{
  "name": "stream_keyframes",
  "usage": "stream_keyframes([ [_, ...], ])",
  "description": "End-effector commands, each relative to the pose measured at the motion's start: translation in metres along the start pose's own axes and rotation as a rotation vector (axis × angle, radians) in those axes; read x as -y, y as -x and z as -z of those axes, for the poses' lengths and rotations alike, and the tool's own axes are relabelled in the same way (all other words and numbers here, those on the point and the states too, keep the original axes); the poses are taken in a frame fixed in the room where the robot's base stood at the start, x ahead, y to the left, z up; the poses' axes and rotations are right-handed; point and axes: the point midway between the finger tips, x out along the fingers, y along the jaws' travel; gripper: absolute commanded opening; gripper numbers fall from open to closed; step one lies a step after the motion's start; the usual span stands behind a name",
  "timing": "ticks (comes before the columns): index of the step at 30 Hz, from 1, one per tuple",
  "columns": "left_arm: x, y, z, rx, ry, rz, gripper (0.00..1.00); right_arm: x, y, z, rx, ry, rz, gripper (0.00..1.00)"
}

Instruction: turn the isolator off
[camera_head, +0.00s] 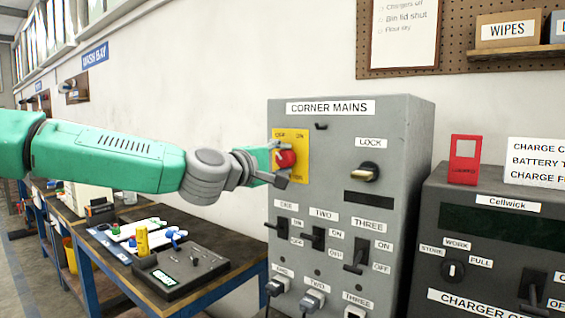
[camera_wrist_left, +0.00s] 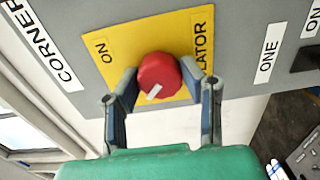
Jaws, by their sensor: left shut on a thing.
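The red isolator knob (camera_head: 287,159) sits on a yellow plate (camera_head: 304,150) at the upper left of the grey "CORNER MAINS" box (camera_head: 407,150). The plate has "ON" at its upper right in the head view. My left gripper (camera_head: 280,163) is at the knob, one finger above and one below. In the left wrist view its fingers (camera_wrist_left: 160,82) are shut on either side of the knob (camera_wrist_left: 157,72). A white mark on the knob points to the lower left there. The "OFF" word is out of sight in the wrist view. My right gripper is not in view.
Below the knob are three black switches, including switch three (camera_head: 357,257), with plugs under them. A dark charger box (camera_head: 493,225) stands beside the mains box.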

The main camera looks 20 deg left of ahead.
Motion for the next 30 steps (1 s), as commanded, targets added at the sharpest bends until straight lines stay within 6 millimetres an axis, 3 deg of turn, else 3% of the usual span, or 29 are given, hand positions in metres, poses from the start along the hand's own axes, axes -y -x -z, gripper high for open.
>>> stream_keyframes([
  [11, 0.002, -0.001, 0.003, -0.007, 0.009, 0.002, 0.07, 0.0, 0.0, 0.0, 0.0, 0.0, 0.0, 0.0],
  [12, 0.002, -0.001, 0.003, -0.007, 0.009, 0.002, 0.42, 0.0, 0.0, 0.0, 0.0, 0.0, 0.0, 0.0],
  [13, 0.002, -0.001, 0.003, -0.007, 0.008, 0.002, 0.53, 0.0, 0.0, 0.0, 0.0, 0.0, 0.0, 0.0],
  [14, 0.002, -0.001, 0.003, -0.007, 0.008, 0.002, 0.56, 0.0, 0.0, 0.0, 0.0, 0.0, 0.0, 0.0],
  [25, -0.001, 0.006, 0.001, -0.002, 0.005, -0.001, 0.56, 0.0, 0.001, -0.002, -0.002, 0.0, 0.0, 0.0],
  [30, -0.001, 0.031, 0.001, -0.002, 0.007, -0.002, 0.56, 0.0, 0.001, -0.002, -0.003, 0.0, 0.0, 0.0],
])
